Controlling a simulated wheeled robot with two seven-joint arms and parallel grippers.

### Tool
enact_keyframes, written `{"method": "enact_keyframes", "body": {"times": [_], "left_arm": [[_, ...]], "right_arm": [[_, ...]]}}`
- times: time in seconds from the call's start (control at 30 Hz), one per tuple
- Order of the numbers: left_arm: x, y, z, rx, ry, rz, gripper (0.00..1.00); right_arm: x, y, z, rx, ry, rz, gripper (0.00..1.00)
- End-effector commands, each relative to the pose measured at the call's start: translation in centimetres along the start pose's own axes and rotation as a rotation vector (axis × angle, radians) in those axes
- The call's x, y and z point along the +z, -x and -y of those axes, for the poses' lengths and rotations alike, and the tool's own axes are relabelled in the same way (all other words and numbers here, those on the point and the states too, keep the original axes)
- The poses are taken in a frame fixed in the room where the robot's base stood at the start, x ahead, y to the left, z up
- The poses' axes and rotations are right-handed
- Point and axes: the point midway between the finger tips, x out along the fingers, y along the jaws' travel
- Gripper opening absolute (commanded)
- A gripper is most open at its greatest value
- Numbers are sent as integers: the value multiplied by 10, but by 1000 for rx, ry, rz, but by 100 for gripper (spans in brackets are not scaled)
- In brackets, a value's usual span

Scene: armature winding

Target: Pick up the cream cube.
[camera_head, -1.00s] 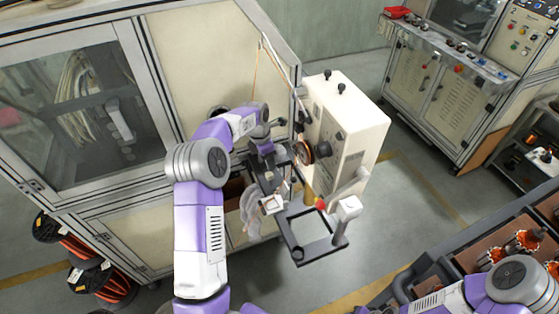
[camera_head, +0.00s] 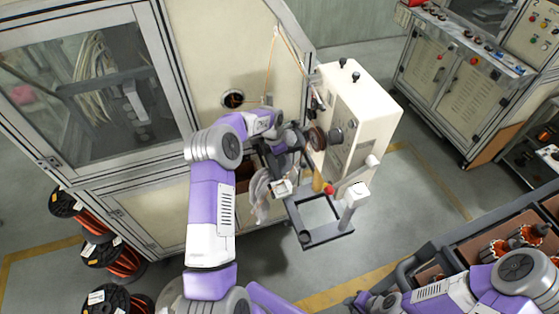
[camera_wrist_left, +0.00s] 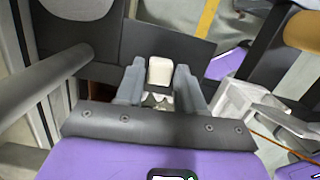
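The cream cube (camera_wrist_left: 160,71) shows in the left wrist view between the two fingers of my left gripper (camera_wrist_left: 160,66), near their tips. A small pale block in the head view (camera_head: 281,188) appears to be the same cube, just below my left gripper (camera_head: 277,168). The fingers are apart, one on each side of the cube, with narrow gaps showing. The cube's underside is hidden.
A cream winding machine (camera_head: 352,125) stands just right of my left gripper. A large cabinet (camera_head: 215,55) is behind. Open floor (camera_head: 400,215) lies to the right.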

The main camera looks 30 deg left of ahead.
Motion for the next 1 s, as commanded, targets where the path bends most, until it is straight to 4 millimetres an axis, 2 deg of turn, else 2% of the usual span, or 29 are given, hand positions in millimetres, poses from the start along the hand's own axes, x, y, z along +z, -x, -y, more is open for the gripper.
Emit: {"method": "enact_keyframes", "body": {"times": [0.03, 0.23, 0.57, 0.67, 1.0], "left_arm": [[0, 0, 0, 0, 0, 0, 30], [0, 0, 0, 0, 0, 0, 0], [1, 4, 0, 1, -1, 0, 0], [2, 16, -1, 4, -1, 0, 0], [13, 81, 0, 3, -1, 1, 0]], "right_arm": [[0, 0, 0, 0, 0, 0, 34], [0, 0, 0, 0, 0, 0, 34], [0, -1, 0, 0, 0, 0, 34], [0, -3, -1, 0, 0, 0, 34], [0, -10, -4, 0, 0, 0, 34]]}}
